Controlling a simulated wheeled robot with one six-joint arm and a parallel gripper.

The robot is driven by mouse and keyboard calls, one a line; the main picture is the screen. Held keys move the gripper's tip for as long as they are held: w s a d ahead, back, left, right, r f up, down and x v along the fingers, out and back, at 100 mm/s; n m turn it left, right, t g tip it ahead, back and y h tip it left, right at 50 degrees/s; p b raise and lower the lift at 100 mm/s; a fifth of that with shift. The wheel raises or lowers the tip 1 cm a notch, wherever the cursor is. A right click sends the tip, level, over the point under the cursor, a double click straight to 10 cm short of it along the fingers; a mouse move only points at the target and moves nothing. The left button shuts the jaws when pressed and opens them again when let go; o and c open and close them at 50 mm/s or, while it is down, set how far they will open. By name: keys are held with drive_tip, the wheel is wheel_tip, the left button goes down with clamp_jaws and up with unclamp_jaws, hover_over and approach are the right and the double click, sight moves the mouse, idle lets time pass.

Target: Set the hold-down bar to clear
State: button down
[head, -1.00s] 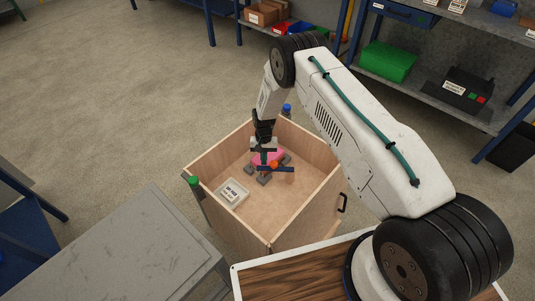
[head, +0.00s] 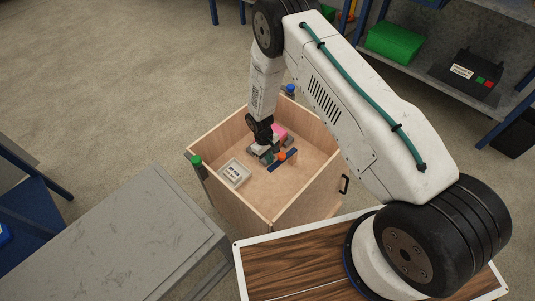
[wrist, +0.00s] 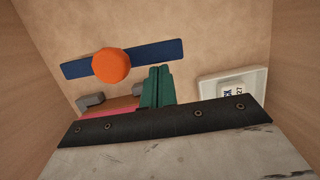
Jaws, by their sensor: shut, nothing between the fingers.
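The hold-down bar is a blue bar (head: 291,155) with a round orange knob (head: 283,156), inside the wooden crate. In the wrist view the blue bar (wrist: 155,53) and its orange knob (wrist: 111,65) lie beyond my fingertips. A pink block (head: 280,132) sits behind the bar; in the wrist view only a strip of it (wrist: 96,115) shows, apart from the bar, between grey blocks (wrist: 90,101). My gripper (head: 266,152) is low in the crate beside the bar. Its teal fingers (wrist: 158,76) are shut and empty; whether they touch the bar cannot be told.
The crate's wooden walls (head: 232,205) stand close around my gripper. A white labelled tray (head: 235,173) lies on the crate floor at left. A green knob (head: 196,160) and a blue knob (head: 290,88) stand at the crate's rim. A grey cabinet (head: 130,245) stands at lower left.

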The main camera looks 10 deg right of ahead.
drive_tip(key=shift+s+d+n, duration=0.15)
drive_tip(key=shift+s+n, duration=0.25)
drive_tip(key=shift+s, duration=0.05)
idle(0.3)
drive_tip(key=w+a+r, duration=0.3)
drive_tip(key=w+r, duration=0.2)
drive_tip(key=r, duration=0.4)
drive_tip(key=shift+w+a+r, duration=0.2)
drive_tip(key=shift+a+r, duration=0.1)
drive_tip(key=shift+r, duration=0.1)
